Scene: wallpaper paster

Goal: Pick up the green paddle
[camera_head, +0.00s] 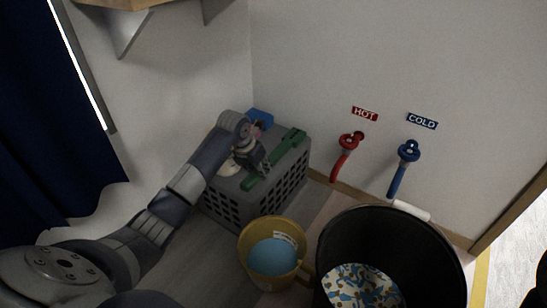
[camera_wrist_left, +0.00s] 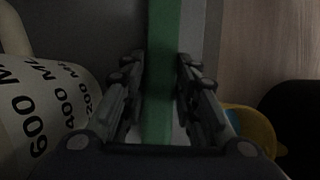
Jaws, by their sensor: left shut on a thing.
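The green paddle (camera_head: 279,153) lies across the top of a grey crate (camera_head: 233,209) in the corner, its wide end toward the back right. My left gripper (camera_head: 256,166) is at the crate top, against the paddle's handle. In the left wrist view the green handle (camera_wrist_left: 161,75) runs between the two fingers of my left gripper (camera_wrist_left: 160,85), which is shut on it. Whether the paddle is lifted off the crate cannot be told. My right gripper is not in view.
A white measuring jug (camera_wrist_left: 45,100) stands close beside my left gripper. A blue object (camera_head: 261,117) is behind it on the crate. A yellow bucket (camera_head: 250,238) and a black bin (camera_head: 436,245) stand in front. Red (camera_head: 346,155) and blue (camera_head: 403,165) taps project from the wall.

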